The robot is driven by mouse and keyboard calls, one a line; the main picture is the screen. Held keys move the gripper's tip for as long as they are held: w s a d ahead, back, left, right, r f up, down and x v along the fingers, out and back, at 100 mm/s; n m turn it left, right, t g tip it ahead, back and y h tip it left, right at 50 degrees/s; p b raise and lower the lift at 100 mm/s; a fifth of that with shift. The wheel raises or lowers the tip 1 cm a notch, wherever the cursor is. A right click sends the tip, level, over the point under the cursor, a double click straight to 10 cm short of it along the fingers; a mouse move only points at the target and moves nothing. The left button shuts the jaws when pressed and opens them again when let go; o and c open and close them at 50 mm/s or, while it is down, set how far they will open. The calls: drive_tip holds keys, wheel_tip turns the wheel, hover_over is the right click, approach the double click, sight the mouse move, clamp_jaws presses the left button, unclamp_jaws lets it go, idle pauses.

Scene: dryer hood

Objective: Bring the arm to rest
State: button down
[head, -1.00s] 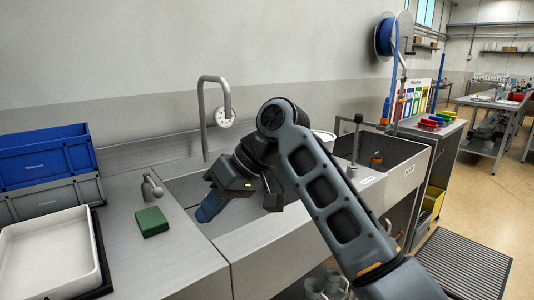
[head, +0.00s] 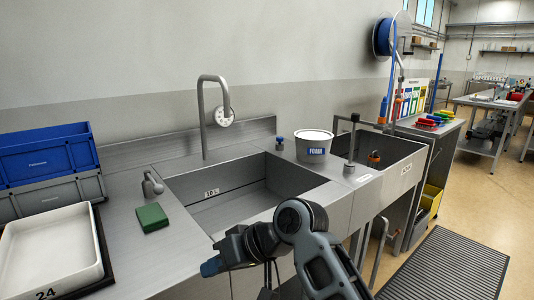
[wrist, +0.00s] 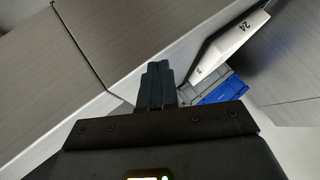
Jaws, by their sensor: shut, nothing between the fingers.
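My gripper (head: 211,267) is low in the head view, in front of the sink counter's front edge, with my arm folded near the bottom. In the wrist view my gripper (wrist: 158,72) shows its fingers together, with nothing between them. The fingers appear apart from the counter and everything on it.
The left sink basin (head: 240,204) is empty and marked "10 L". A green sponge (head: 152,218), a white tray (head: 48,252) and blue crate (head: 42,154) are on the left. A FOAM tub (head: 314,148) stands behind. A floor mat (head: 445,268) lies at right.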

drive_tip(key=s+d+f+m+t, duration=0.6)
drive_tip(key=s+f, duration=0.4)
drive_tip(key=f, duration=0.3)
drive_tip(key=s+d+f+m+t+h, duration=0.2)
drive_tip(key=s+d+f+t+h, duration=0.15)
drive_tip(key=s+d, duration=0.8)
drive_tip(key=s+d+r+t+h, duration=0.1)
drive_tip(key=s+d+r+h, duration=0.1)
drive_tip(key=s+d+r, duration=0.2)
drive_tip(key=s+d+r+t+h, duration=0.1)
drive_tip(key=s+d+r, duration=0.4)
drive_tip(key=s, duration=0.6)
drive_tip(key=s+d+r+t+h, duration=0.1)
drive_tip(key=s+d+r+h, duration=0.2)
drive_tip(key=s+d+r, duration=0.2)
drive_tip(key=s, duration=0.3)
drive_tip(key=shift+r+n, duration=0.3)
drive_tip(key=shift+n, duration=0.1)
